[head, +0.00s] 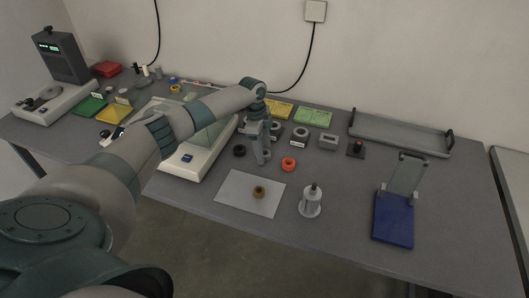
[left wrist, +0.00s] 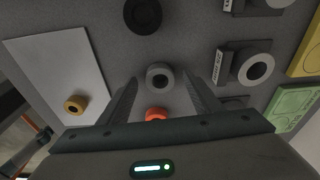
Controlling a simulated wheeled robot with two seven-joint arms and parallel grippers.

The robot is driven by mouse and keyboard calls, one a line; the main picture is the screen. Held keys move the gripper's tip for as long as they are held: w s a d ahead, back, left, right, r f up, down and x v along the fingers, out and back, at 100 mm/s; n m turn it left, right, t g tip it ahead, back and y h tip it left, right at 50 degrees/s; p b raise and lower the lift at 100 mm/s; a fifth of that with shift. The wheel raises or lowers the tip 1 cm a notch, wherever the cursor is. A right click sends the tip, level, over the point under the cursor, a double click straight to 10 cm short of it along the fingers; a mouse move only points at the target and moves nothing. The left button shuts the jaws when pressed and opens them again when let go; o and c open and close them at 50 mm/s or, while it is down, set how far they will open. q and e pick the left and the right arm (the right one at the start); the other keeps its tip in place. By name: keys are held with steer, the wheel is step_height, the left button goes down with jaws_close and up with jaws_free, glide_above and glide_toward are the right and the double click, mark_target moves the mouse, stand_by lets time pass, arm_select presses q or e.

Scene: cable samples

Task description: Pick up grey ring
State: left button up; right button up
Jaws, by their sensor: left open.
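The grey ring (left wrist: 160,76) lies flat on the grey table in the left wrist view, between and beyond the two fingertips of my left gripper. My left gripper (head: 261,158) is open and points down over the table, with nothing held. In the head view its fingers largely hide the grey ring. The orange ring (head: 289,164) lies just right of the gripper; in the left wrist view the same orange ring (left wrist: 156,114) is partly hidden by the gripper body. My right gripper is not in view.
A black ring (head: 239,151) lies left of the gripper. A brown-yellow ring (head: 259,192) sits on a white sheet (head: 233,194) in front. Labelled holders (head: 300,133) stand behind. A metal spool-like post (head: 311,203) and a blue stand (head: 393,219) are to the right.

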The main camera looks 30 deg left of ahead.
arm_select(q)
steer(key=shift+f, duration=0.2)
stand_by(0.3)
steer(key=c, duration=1.1)
steer(key=shift+c, duration=0.2)
steer(key=shift+r, duration=0.15)
